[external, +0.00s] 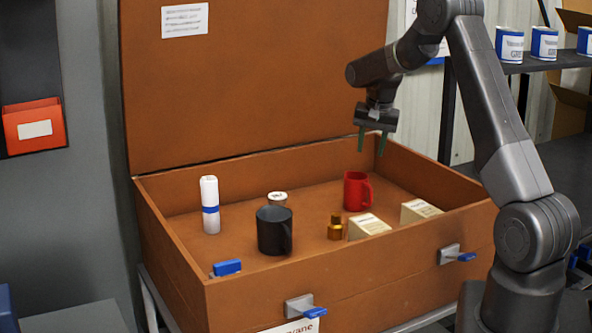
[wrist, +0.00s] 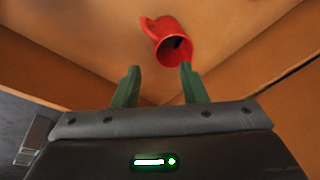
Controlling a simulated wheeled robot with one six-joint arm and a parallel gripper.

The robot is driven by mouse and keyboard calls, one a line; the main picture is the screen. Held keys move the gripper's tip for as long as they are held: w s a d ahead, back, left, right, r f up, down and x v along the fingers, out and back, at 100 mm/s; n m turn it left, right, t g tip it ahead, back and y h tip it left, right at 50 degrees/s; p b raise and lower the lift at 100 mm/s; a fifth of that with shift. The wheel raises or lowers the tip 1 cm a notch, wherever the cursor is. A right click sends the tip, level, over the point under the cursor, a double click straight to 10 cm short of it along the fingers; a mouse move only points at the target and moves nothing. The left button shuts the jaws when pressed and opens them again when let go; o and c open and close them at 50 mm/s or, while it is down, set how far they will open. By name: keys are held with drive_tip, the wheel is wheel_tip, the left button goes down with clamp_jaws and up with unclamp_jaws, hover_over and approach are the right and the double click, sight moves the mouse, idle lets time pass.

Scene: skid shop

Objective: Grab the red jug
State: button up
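The red jug (external: 357,191) stands upright on the floor of the open brown case (external: 160,225), toward its right side, with its handle to the right. In the wrist view the red jug (wrist: 172,42) shows beyond the fingertips, its open mouth partly visible and its handle at upper left. My gripper (external: 371,143) hangs above the jug, apart from it, with its green fingers pointing down. In the wrist view my gripper (wrist: 160,70) has its two fingers spread with nothing between them.
Near the jug are a black mug (external: 272,232), an amber bottle (external: 335,227), two cream boxes (external: 368,226) (external: 420,210), a small lidded jar (external: 277,198) and a white roll with a blue band (external: 209,205). The case's raised lid (external: 250,80) stands behind; its walls surround everything.

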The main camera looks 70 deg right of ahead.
sight(371, 190)
drive_tip(key=s+a+f+n+t+h+b, duration=0.1)
drive_tip(key=s+a+f+n+b, duration=0.25)
drive_tip(key=n, duration=0.35)
drive_tip(key=x, duration=0.2)
drive_tip(key=p+x, duration=0.1)
drive_tip(key=x, duration=0.4)
drive_tip(key=shift+w+d+f+p, duration=0.2)
drive_tip(key=shift+d+p, duration=0.1)
drive_tip(key=shift+d, duration=0.05)
drive_tip(key=shift+p+x, duration=0.8)
drive_tip(key=shift+x, duration=1.85)
drive_tip(key=shift+w, duration=0.15)
clamp_jaws()
